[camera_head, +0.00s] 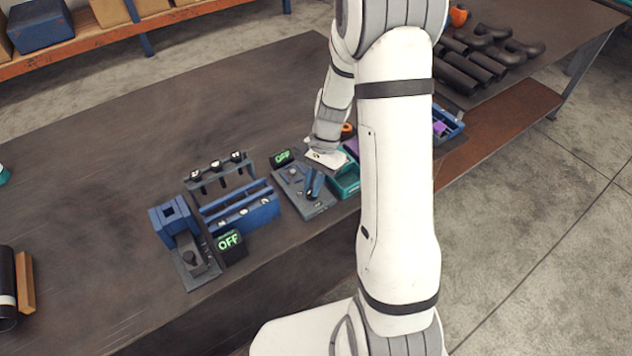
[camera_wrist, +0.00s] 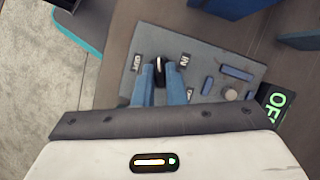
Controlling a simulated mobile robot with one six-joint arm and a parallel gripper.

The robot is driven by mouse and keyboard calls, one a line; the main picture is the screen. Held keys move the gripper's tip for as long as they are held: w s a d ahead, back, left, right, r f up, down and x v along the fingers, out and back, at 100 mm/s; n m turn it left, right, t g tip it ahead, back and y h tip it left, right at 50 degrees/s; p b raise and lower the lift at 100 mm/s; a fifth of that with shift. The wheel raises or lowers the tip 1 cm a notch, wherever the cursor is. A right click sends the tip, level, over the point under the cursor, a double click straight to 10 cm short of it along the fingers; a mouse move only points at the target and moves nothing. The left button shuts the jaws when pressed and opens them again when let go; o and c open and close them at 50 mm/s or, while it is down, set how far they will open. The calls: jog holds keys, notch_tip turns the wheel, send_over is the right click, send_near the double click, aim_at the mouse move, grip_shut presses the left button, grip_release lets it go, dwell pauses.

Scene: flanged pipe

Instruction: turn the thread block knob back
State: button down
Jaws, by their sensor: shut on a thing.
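The thread block is a grey plate (camera_head: 297,193) on the bench, left of my arm in the head view. In the wrist view its plate (camera_wrist: 215,62) fills the upper middle. Its knob (camera_wrist: 159,66) is small and black, between two dark labels with light lettering. My gripper (camera_wrist: 160,76) has its two blue fingers shut on the knob, one on each side. In the head view my gripper (camera_head: 313,184) is over the plate and hides the knob. A small display (camera_head: 282,157) at the plate's far corner reads OFF in green.
A teal bin (camera_head: 346,184) stands close on the right of the plate. A blue rack (camera_head: 247,212) stands to the left. The bench farther back left is bare.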

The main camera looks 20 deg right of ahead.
jog(key=shift+w+r, duration=0.1)
jog(key=c, duration=1.5)
grip_release()
jog(key=shift+w+r, duration=0.1)
jog(key=shift+r, duration=0.1)
jog(key=v, duration=0.7)
jog(key=shift+r+b, duration=0.15)
jog(key=shift+b, duration=0.25)
jog(key=shift+r, duration=0.1)
jog(key=s+r+n+t+h, duration=0.1)
jog(key=s+r+n+t, duration=0.1)
jog(key=s, duration=0.4)
jog(key=s+a+r+n+t+h, duration=0.1)
jog(key=s+r+n+t, duration=0.1)
jog(key=s+r+n, duration=0.2)
jog(key=s+r+n+t+h, duration=0.1)
jog(key=s+r+n+t, duration=0.1)
jog(key=s+r+n, duration=0.2)
jog(key=shift+s+a+r+h, duration=0.2)
jog(key=shift+s+r, duration=0.5)
jog(key=shift+s, duration=0.25)
jog(key=shift+s+a+r+h, duration=0.1)
jog(key=shift+s+a+r, duration=0.1)
jog(key=shift+s+r, duration=0.65)
